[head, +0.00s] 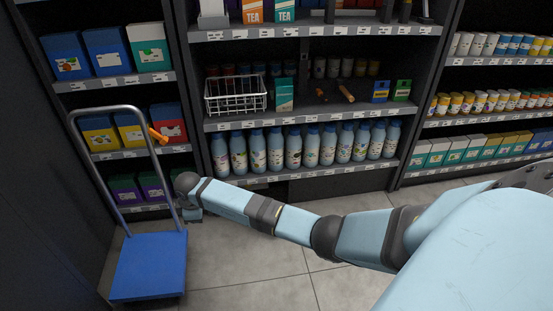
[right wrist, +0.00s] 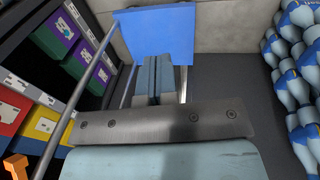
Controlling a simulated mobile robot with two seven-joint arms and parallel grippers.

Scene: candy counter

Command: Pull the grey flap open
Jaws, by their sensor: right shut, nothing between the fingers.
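I cannot make out a grey flap in either view. My right arm reaches across the head view to the left, and my right gripper (head: 192,214) is low, beside the handle of a blue trolley. In the right wrist view my right gripper (right wrist: 153,76) has its two fingers together with nothing between them. They point towards the blue trolley deck (right wrist: 180,38). My left gripper is not in view.
The blue platform trolley (head: 150,266) with a grey tube handle (head: 88,163) stands at the left. Shelves hold bottles (head: 273,150), a wire basket (head: 236,95) and boxes (head: 108,49). An orange object (head: 157,135) is near the handle. Tiled floor (head: 270,275) is clear.

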